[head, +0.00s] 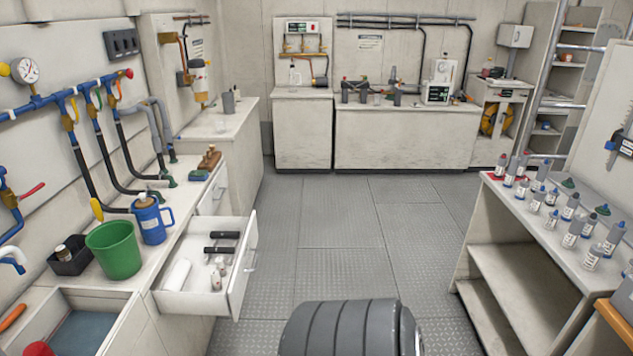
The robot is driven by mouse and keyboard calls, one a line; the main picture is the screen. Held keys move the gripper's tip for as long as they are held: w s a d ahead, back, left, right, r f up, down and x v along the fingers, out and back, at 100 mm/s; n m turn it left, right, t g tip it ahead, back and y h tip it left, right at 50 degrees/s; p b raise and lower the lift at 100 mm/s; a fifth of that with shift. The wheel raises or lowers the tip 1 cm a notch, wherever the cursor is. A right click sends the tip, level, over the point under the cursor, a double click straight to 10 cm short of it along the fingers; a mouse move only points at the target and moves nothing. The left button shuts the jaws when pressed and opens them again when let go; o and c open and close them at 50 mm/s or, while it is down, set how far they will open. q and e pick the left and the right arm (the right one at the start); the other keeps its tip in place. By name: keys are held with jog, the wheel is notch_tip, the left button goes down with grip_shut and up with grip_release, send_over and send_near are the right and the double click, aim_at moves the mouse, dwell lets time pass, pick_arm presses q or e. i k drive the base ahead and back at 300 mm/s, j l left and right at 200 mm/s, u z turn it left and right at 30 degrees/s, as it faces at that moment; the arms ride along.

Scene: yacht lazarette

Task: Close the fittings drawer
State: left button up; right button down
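A white drawer (241,275) stands pulled well out from the left counter, its front panel facing the aisle. Inside it lie two dark cylindrical pieces (222,236), a white roll (177,274) and a few small pale fittings (216,280). I take this to be the fittings drawer; no label on it is readable. Neither of my grippers is in view, so nothing shows touching the drawer.
A green bucket (114,250), a blue jug (151,221) and a black bin (73,256) stand on the left counter. An open compartment (120,305) is at the lower left. A bottle-covered bench (478,225) is at right.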

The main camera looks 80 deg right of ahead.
aim_at(196, 295)
jog(key=z, duration=1.95)
